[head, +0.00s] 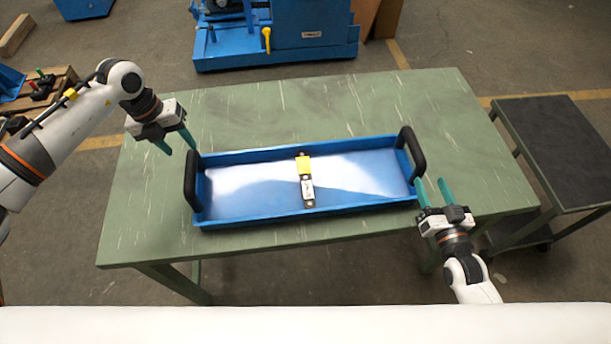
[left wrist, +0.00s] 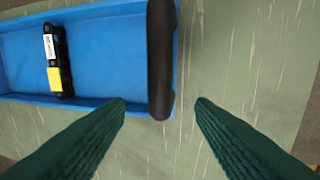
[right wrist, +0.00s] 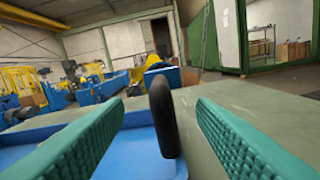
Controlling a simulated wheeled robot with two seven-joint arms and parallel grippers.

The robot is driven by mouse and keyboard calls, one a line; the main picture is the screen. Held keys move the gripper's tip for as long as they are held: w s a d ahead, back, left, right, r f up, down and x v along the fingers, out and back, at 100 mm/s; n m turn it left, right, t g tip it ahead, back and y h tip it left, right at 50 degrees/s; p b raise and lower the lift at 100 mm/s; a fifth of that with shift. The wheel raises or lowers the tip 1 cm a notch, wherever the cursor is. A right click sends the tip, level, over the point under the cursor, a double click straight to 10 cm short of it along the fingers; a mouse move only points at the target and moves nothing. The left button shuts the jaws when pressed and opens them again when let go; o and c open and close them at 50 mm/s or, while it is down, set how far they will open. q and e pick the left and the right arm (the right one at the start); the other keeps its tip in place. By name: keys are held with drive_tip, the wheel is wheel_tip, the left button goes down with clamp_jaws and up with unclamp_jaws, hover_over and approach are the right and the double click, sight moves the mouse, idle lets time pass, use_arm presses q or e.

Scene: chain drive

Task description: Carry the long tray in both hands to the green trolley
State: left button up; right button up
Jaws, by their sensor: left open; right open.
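The long blue tray (head: 255,217) lies on the green table, with black handles upright at both ends. A small black, white and yellow part (head: 306,183) lies inside it near the middle. My left gripper (head: 178,148) is open above and behind the left handle (head: 191,182); in the left wrist view that handle (left wrist: 161,60) lies ahead, between the finger lines. My right gripper (head: 431,183) is open just in front of the right handle (head: 412,152); in the right wrist view that handle (right wrist: 163,117) stands between the open fingers. The trolley (head: 556,140) stands right of the table, with a dark top.
The table top (head: 440,100) is bare around the tray. The trolley top looks empty, and a gap of floor separates it from the table. A blue machine (head: 280,40) stands behind the table. A wooden pallet with small parts (head: 40,90) is at the far left.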

sight(190, 154)
use_arm(q)
drive_tip(key=f, duration=0.3)
drive_tip(key=d+f, duration=0.1)
drive_tip(key=f, duration=0.5)
drive_tip(key=shift+w+d, duration=0.2)
drive_tip(key=shift+d, duration=0.15)
use_arm(e)
drive_tip(key=w, duration=0.6)
drive_tip(key=w+a, duration=0.1)
drive_tip(key=w, duration=0.2)
use_arm(q)
drive_tip(key=shift+r, duration=0.1)
clamp_jaws()
use_arm(e)
clamp_jaws()
use_arm(q)
drive_tip(key=shift+w+r, duration=0.25)
use_arm(e)
drive_tip(key=shift+w+r, duration=0.2)
drive_tip(key=shift+r, duration=0.1)
